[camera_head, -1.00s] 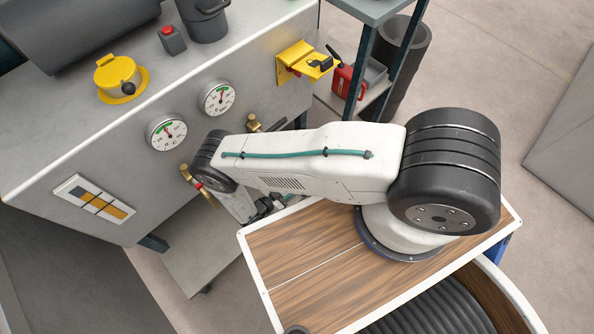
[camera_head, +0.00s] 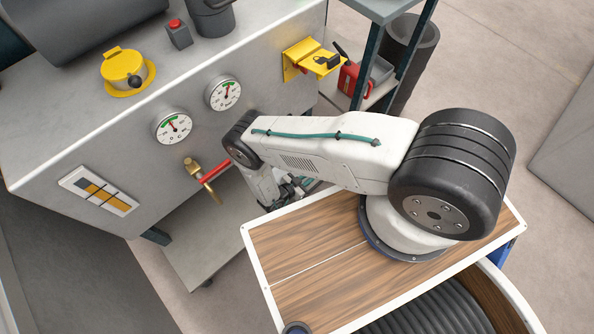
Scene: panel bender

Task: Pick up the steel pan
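I cannot make out a thing that is clearly the steel pan. A dark grey pot (camera_head: 210,18) with a handle stands on the machine top at the upper edge, partly cut off. A flat grey metal surface (camera_head: 205,240) lies low under the machine front, partly behind my arm. My gripper (camera_head: 291,190) shows only in part below my wrist, near the far edge of my wooden deck. My arm and the deck edge hide its fingertips, so its opening and any hold do not show.
The machine front carries two gauges (camera_head: 173,127), a brass valve with a red handle (camera_head: 207,174) and a yellow bracket with a padlock (camera_head: 312,59). A shelf rack (camera_head: 367,55) holds a red can (camera_head: 352,78). A dark bin (camera_head: 412,60) stands behind.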

